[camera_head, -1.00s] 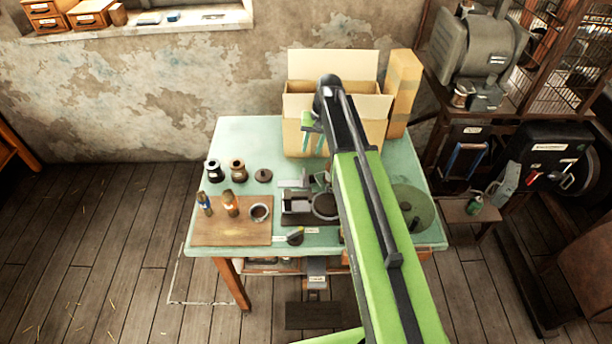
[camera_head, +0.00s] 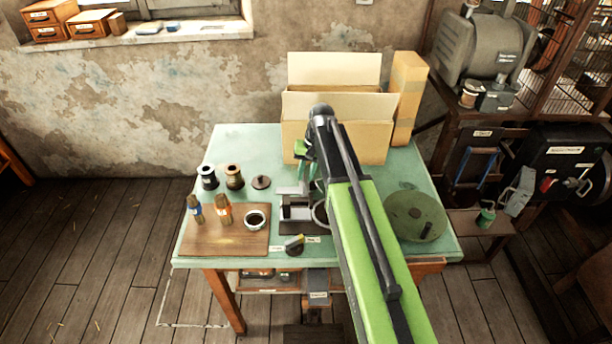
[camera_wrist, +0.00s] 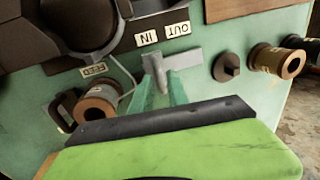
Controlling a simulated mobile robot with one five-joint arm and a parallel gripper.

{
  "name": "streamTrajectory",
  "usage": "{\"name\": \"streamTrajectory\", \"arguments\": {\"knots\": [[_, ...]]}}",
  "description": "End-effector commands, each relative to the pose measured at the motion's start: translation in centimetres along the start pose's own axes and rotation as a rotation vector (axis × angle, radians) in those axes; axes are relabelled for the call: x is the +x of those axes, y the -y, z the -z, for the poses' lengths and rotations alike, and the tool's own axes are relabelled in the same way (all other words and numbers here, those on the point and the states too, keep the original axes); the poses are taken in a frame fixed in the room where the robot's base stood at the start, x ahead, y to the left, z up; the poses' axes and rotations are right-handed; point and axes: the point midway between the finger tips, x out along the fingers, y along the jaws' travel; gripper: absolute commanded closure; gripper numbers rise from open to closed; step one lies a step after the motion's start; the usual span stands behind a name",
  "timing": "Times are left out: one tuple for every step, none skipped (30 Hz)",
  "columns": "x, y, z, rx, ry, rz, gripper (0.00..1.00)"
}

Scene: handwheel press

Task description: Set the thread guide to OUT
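The thread guide (camera_wrist: 186,60) is a grey bar with an upright fin, on the machine's near edge in the wrist view. The fin stands closer to the IN label (camera_wrist: 146,38) than to the OUT label (camera_wrist: 178,30); both labels appear upside down. My gripper (camera_wrist: 163,88) is open, with its green fingers low on either side of the fin. Whether they touch it is unclear. In the head view my gripper (camera_head: 306,172) points down at the dark machine (camera_head: 299,212) on the green table, and the grey guide bar (camera_head: 288,190) shows just left of it.
A spool (camera_wrist: 98,103) and a FEED label (camera_wrist: 93,69) are left of the fingers in the wrist view. An open cardboard box (camera_head: 335,105) stands behind my arm.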

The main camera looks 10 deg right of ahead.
Motion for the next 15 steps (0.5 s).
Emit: {"name": "streamTrajectory", "arguments": {"knots": [[-0.01, -0.02, 0.0, 0.0, 0.0, 0.0, 0.87], [0.0, -0.02, 0.0, 0.0, 0.0, 0.0, 0.91], [0.0, -0.03, 0.01, 0.0, 0.0, 0.0, 0.96], [0.0, -0.03, 0.01, 0.0, 0.0, 0.0, 1.0], [0.0, -0.04, 0.01, 0.0, 0.0, 0.0, 1.0], [0.0, -0.04, 0.01, 0.0, 0.0, 0.0, 1.0], [0.0, -0.05, 0.01, 0.0, 0.0, 0.0, 1.0], [0.0, -0.05, 0.01, 0.0, 0.0, 0.0, 1.0], [0.0, -0.06, 0.01, 0.001, 0.0, 0.0, 1.0], [0.0, -0.06, 0.01, 0.001, 0.0, 0.0, 1.0], [-0.01, -0.07, 0.01, 0.001, 0.0, 0.0, 1.0], [0.0, -0.07, 0.01, 0.001, 0.0, 0.0, 1.0], [0.0, -0.08, 0.01, 0.001, 0.0, 0.0, 1.0], [-0.01, -0.08, 0.02, 0.001, 0.0, 0.0, 1.0], [-0.01, -0.09, 0.02, 0.001, 0.0, 0.0, 1.0]]}}
